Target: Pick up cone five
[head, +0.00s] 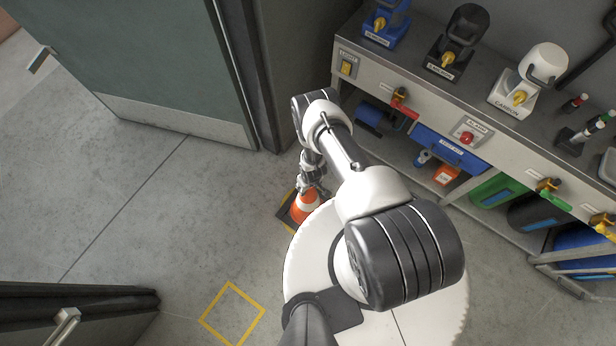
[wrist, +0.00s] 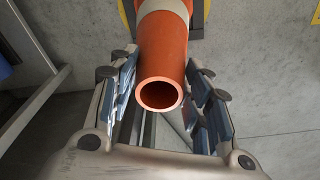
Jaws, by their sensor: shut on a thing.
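An orange cone with a white band (head: 304,206) stands on the floor beside my round white base, within a yellow-marked patch. Its dark base shows partly in the head view, and any number on it cannot be read. In the wrist view the cone (wrist: 163,60) points its open orange top toward the camera. My gripper (head: 314,188) is at the cone's upper part. In the wrist view the fingers of my gripper (wrist: 163,95) are on both sides of the cone, shut on it. The cone's lower part is partly hidden.
A grey bench (head: 420,115) with valves, jugs and an alarm button stands at the right. A green door (head: 140,60) is at the upper left and a dark door (head: 70,310) at the lower left. An empty yellow floor square (head: 232,312) and clear floor lie left.

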